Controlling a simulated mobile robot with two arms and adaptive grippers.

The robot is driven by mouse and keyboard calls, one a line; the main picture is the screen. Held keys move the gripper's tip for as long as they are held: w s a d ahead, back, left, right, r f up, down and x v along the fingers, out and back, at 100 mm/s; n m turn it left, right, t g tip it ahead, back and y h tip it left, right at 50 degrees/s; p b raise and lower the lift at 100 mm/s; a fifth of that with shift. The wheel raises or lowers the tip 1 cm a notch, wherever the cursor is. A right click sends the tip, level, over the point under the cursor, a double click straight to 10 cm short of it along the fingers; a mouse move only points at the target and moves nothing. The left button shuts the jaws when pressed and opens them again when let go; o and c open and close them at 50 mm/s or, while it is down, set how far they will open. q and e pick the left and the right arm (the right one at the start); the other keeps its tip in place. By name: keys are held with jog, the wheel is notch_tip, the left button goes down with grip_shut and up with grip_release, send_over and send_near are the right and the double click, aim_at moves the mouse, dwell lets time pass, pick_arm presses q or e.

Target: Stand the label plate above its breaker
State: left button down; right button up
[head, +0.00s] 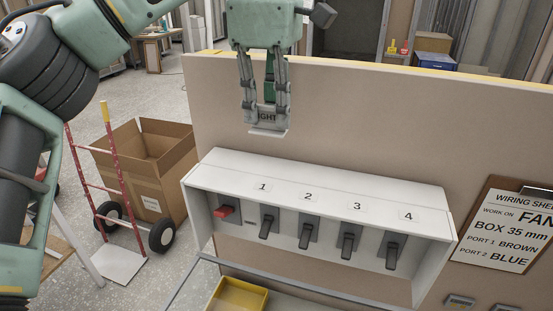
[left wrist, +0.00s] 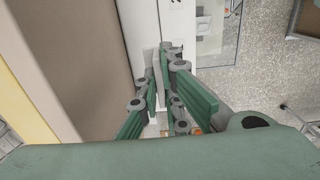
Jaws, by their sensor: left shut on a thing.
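The gripper points down and holds the plate in the air above the left half of the breaker box (head: 330,187). The plate also shows between the fingers in the left wrist view (left wrist: 155,72). The white box has a sloped top marked 1 to 4, with a black breaker switch (head: 269,226) under the 1 and more under the other numbers. A red switch (head: 224,211) sits at the far left. My right gripper is not in view.
A tan panel (head: 380,120) stands behind the box. A clipboard sheet (head: 508,232) reading "WORK ON FAN" hangs at the right. A yellow tray (head: 238,297) is below the box. A cardboard box (head: 150,165) and hand truck stand at the left.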

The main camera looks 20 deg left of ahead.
pick_arm(q)
jog(key=s+f, duration=0.3)
jog(key=f, duration=0.1)
jog(key=shift+s, duration=0.2)
jog(key=shift+w+f, duration=0.6)
jog(key=shift+f, duration=0.35)
notch_tip(320, 180, down, 3)
jog(key=shift+w+r, duration=0.1)
jog(key=shift+r, duration=0.05)
jog(key=shift+f, duration=0.25)
jog(key=c, duration=2.1)
grip_release()
jog(key=shift+o, duration=0.8)
jog(key=shift+r, duration=0.2)
notch_tip(320, 180, up, 12)
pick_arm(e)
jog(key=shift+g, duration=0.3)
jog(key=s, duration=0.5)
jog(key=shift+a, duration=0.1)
